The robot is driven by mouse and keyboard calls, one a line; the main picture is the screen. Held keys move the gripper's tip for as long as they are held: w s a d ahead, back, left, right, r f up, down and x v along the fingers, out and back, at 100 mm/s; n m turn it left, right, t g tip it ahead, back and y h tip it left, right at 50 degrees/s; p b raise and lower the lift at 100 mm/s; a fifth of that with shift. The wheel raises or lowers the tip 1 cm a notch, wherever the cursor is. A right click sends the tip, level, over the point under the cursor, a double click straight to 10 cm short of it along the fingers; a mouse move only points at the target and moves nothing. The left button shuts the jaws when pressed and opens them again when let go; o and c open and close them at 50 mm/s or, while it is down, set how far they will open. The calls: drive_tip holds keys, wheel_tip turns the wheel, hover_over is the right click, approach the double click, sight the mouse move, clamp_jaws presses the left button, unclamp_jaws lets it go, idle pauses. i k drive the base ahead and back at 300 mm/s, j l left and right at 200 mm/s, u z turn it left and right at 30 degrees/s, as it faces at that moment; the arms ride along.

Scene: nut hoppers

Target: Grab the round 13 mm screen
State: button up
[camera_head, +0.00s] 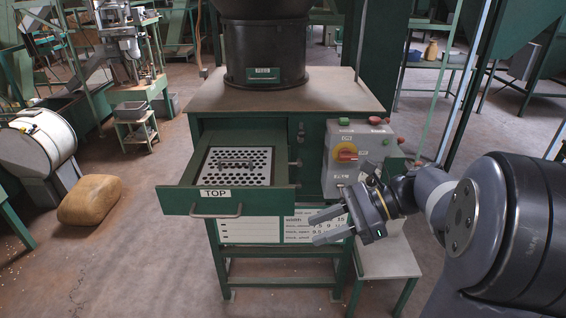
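A light grey perforated screen (238,176) with round holes lies in the pulled-out green drawer (213,208) marked TOP. A small dark detail, perhaps a handle or marking, shows near its middle; no size can be read on it. My gripper (319,227) is at the right of the drawer, in front of the machine cabinet. Its two grey fingers point left and stand apart, with nothing seen between them. It is clear of the screen in the picture.
The drawer has a metal handle (216,213) on its front. A control box (352,152) with a red and yellow knob is right of the drawer. A white chart (255,231) is below. A small side table (388,258) stands under my arm. A full sack (90,199) lies left on open floor.

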sight(223, 166)
drive_tip(key=z, duration=0.95)
drive_tip(key=j+z, duration=0.15)
drive_tip(key=z, duration=0.35)
drive_tip(key=i+z, duration=0.1)
drive_tip(key=z, duration=0.4)
drive_tip(key=j+z, duration=0.1)
drive_tip(key=z, duration=0.85)
drive_tip(key=j+z, duration=0.1)
drive_tip(key=z, duration=0.4)
drive_tip(key=k+j+z, duration=0.2)
drive_tip(key=z, duration=0.65)
drive_tip(key=k+j+u, duration=0.1)
drive_tip(key=u, duration=0.75)
drive_tip(key=j+u, duration=0.15)
drive_tip(key=u, duration=0.8)
drive_tip(key=j+u, duration=0.15)
drive_tip(key=u, duration=0.3)
drive_tip(key=j+u, duration=0.1)
drive_tip(key=u, duration=0.4)
drive_tip(key=j+u, duration=0.1)
drive_tip(key=u, duration=0.85)
drive_tip(key=j+u, duration=0.1)
drive_tip(key=u, duration=0.35)
drive_tip(key=i+l, duration=0.05)
